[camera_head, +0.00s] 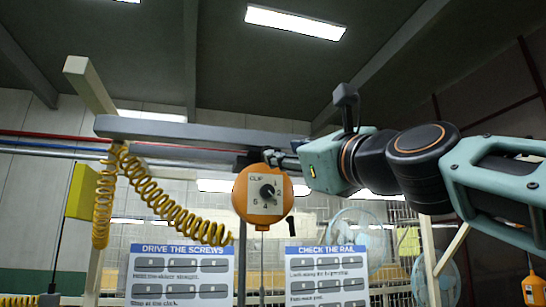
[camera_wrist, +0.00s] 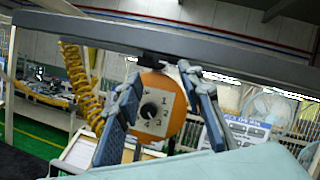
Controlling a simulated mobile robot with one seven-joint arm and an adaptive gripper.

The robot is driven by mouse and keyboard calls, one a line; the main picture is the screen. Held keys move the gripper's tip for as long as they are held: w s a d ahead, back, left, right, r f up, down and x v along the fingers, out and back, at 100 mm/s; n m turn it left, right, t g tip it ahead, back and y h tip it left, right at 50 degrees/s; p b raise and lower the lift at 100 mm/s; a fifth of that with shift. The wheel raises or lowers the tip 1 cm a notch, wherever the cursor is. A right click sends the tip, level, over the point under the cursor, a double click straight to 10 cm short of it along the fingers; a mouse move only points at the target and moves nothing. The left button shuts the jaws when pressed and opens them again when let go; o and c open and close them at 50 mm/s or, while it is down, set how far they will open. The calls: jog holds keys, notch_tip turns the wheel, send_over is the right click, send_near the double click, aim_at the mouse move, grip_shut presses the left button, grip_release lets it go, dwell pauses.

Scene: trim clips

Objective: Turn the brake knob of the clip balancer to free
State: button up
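The clip balancer (camera_head: 243,208) is a round orange housing hanging under a grey beam, with a pale plate marked CLIP and numbers. Its dark knob (camera_head: 267,191) is in the middle of the plate. The knob also shows in the wrist view (camera_wrist: 149,110), with a light pointer mark; I cannot read its exact setting or a "free" marking. My gripper (camera_head: 276,158) reaches in from the right near the housing's upper right edge. In the wrist view my gripper (camera_wrist: 160,82) is open, its fingers showing either side of the housing, with nothing held. Contact with the housing cannot be told.
A grey beam (camera_head: 170,129) runs just above the balancer. A yellow coiled hose (camera_head: 165,205) hangs at its left. Two instruction boards (camera_head: 180,275) (camera_head: 327,275) stand below and behind. A fan (camera_head: 360,235) and another hanging orange object (camera_head: 533,290) are at the right.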

jog(key=p+x, duration=0.1)
jog(key=x, duration=0.5)
jog(key=shift+w+a, duration=0.1)
grip_shut()
dwell(0.3)
